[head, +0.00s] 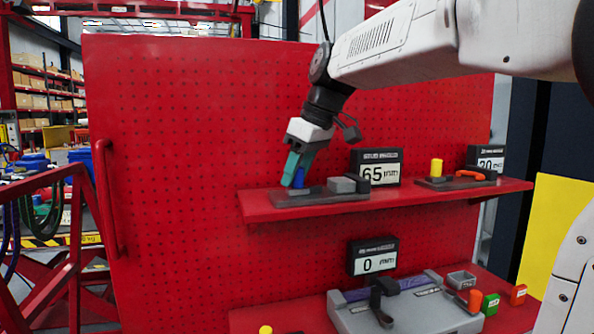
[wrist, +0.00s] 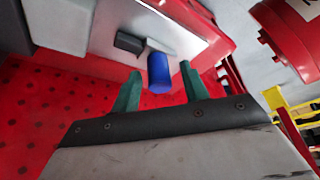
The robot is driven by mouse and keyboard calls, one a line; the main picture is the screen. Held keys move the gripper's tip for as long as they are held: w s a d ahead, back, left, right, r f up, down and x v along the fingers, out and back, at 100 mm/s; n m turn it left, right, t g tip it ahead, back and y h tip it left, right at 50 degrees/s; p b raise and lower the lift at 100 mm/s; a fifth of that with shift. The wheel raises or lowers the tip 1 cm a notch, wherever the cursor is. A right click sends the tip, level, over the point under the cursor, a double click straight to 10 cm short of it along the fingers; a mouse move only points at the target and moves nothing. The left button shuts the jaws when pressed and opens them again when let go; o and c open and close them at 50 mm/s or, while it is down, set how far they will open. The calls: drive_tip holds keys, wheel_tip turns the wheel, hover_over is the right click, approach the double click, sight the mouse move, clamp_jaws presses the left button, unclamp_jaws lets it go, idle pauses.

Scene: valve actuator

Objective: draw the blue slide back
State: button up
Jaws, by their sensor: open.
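The blue slide shows as a short blue cylinder knob (head: 299,178) on a grey base plate (head: 305,198) on the upper red shelf. My gripper (head: 297,170) is at the knob, its teal fingers pointing down and partly hiding it in the head view. In the wrist view the blue knob (wrist: 160,73) lies between the two teal fingertips of my gripper (wrist: 161,82), with gaps on both sides. The jaws are open and hold nothing. A grey block (head: 342,185) sits on the same base to the right of the knob. A display reading 65 mm (head: 376,168) stands just behind.
On the same shelf to the right are a yellow knob (head: 436,167), an orange handle (head: 472,174) and a display reading 20 mm (head: 486,158). Below stand a 0 mm display (head: 373,258) and a grey device (head: 405,312). The shelf's left end is bare.

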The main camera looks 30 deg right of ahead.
clamp_jaws()
drive_tip(key=shift+w+a, duration=0.2)
drive_tip(key=shift+a, duration=0.95)
unclamp_jaws()
drive_tip(key=v, duration=0.8)
